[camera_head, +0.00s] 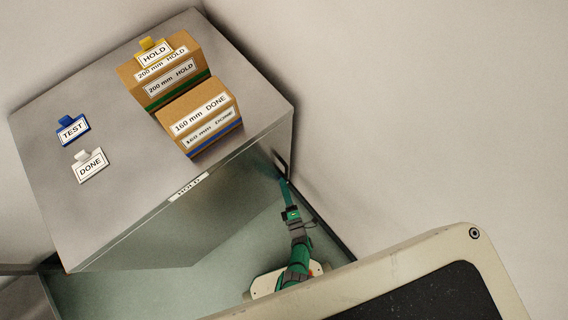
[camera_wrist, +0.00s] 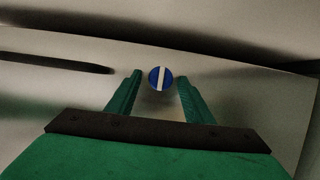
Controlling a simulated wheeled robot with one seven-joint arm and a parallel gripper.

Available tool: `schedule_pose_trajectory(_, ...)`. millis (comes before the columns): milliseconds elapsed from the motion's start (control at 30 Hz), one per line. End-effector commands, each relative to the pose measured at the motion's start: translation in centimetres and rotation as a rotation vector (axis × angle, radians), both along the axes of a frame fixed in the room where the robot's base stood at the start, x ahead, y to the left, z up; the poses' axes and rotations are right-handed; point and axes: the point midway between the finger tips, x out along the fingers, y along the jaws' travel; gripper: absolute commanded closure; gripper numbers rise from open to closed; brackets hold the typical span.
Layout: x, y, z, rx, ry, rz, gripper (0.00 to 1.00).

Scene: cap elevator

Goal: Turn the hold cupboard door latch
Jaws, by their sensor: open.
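The hold cupboard (camera_head: 130,235) is a grey metal box with a HOLD label (camera_head: 188,186) along its top front edge. In the wrist view its door latch (camera_wrist: 160,78) is a round blue knob with a white bar, which stands nearly upright with a slight tilt. My gripper (camera_wrist: 160,84) is open, with one green finger on each side of the latch and gaps on both sides. I cannot tell how far the fingertips reach past it. In the head view my gripper (camera_head: 284,184) is at the cupboard's right end; the latch does not show there.
On the cupboard top stand a 200 mm HOLD box (camera_head: 170,75) with a yellow HOLD tag (camera_head: 154,54) and a 160 mm DONE box (camera_head: 208,122). A blue TEST tag (camera_head: 72,130) and a white DONE tag (camera_head: 90,166) lie at left. A wall (camera_head: 400,130) is close on the right.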

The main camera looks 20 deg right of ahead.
Motion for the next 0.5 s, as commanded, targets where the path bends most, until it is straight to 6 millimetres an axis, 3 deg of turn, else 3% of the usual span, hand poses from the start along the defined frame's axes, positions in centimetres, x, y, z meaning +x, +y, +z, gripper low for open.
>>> schedule_pose_trajectory(167,-1.6,0.1,-0.1,-0.001,0.003,0.001,0.53)
schedule_pose_trajectory(500,-7.8,0.4,-0.1,0.000,0.002,0.001,0.53)
